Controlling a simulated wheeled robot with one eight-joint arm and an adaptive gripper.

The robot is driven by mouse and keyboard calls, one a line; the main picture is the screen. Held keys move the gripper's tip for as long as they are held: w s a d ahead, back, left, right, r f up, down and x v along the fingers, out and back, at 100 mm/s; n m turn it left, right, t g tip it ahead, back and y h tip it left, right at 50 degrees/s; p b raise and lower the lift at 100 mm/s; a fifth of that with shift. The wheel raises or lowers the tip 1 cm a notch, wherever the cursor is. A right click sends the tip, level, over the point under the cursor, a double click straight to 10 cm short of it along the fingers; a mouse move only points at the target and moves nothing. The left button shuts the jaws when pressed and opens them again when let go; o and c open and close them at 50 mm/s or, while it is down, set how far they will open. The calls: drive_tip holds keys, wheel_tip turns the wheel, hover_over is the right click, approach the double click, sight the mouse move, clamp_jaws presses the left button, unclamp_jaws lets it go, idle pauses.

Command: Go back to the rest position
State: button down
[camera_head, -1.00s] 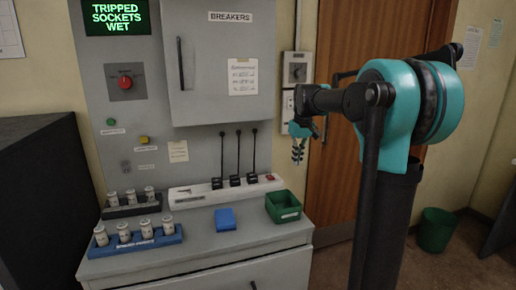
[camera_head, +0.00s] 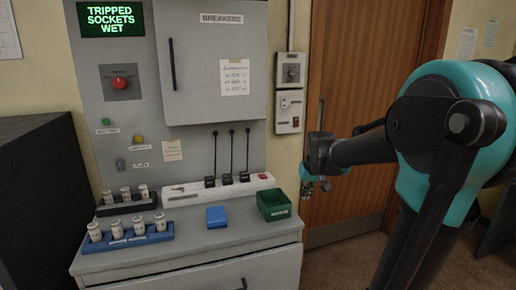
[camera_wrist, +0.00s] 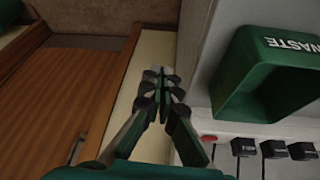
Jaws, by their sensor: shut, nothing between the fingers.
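My gripper (camera_head: 314,186) is in front of the door, just right of the console's worktop, at about the height of the green bin. In the wrist view my gripper (camera_wrist: 161,78) has its fingers together with nothing between them. The green waste bin (camera_head: 273,212) stands at the worktop's right end, and in the wrist view the bin (camera_wrist: 225,75) is to the right of the fingers, apart from them. My arm reaches in from the right of the head view.
The power strip (camera_head: 190,193) with several black plugs lies at the back of the worktop. A blue block (camera_head: 216,217) and a blue rack (camera_head: 120,241) of white jars stand on it. The breaker cabinet (camera_head: 212,110) is shut. A wooden door (camera_head: 345,120) is behind my arm.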

drive_tip(key=s+f, duration=0.7)
drive_tip(key=s, duration=0.4)
drive_tip(key=s+d+f+m, duration=0.1)
drive_tip(key=s+f, duration=0.7)
drive_tip(key=s, duration=0.3)
drive_tip(key=shift+d+m, duration=0.25)
drive_tip(key=shift+m, duration=0.05)
